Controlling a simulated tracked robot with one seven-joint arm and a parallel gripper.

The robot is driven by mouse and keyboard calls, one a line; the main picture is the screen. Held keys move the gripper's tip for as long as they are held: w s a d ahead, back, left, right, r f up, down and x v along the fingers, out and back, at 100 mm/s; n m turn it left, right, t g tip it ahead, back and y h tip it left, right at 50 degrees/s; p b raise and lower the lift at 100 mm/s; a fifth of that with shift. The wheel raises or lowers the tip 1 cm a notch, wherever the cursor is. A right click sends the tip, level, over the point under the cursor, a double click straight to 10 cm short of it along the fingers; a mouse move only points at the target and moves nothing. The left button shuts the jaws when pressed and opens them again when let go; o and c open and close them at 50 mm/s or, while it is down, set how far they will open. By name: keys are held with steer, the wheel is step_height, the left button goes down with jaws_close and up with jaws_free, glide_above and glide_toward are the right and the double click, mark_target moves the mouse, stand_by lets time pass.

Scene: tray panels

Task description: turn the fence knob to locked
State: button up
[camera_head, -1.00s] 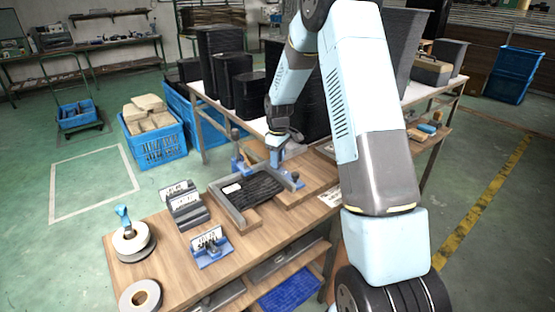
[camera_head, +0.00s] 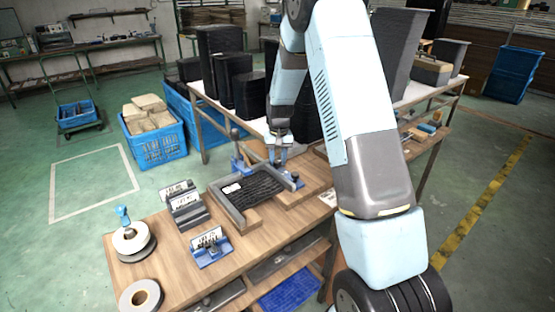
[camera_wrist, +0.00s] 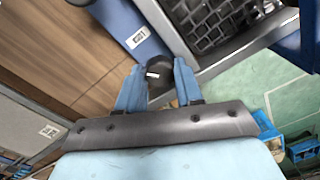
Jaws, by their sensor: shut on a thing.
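My gripper (camera_wrist: 157,88) has its two blue fingers closed on the sides of a dark round knob (camera_wrist: 152,70) in the wrist view. A short white mark on the knob lies nearly crosswise in that picture. The knob sits by the end of a blue bar (camera_wrist: 120,18) that bears a small white label (camera_wrist: 136,39). A dark gridded tray panel (camera_wrist: 212,28) with a grey metal border lies beside it. In the head view my gripper (camera_head: 277,157) is at the far corner of the dark panel (camera_head: 255,188); the gripped knob cannot be made out there.
A post with a dark ball handle (camera_head: 235,133) stands left of my gripper. Label holders (camera_head: 184,205) and white tape rolls (camera_head: 134,239) stand on the wooden bench (camera_head: 173,268). Black bins (camera_head: 234,80) crowd the table behind. The bench's near middle is clear.

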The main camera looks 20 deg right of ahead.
mark_target(278, 161)
steer(key=m, duration=0.4)
steer(key=shift+a, duration=0.1)
steer(key=shift+m, duration=1.5)
steer(key=o, duration=1)
steer(key=shift+o, duration=0.2)
step_height(278, 161, up, 14)
steer(key=shift+s+d+f, duration=0.15)
steer(key=shift+d, duration=0.05)
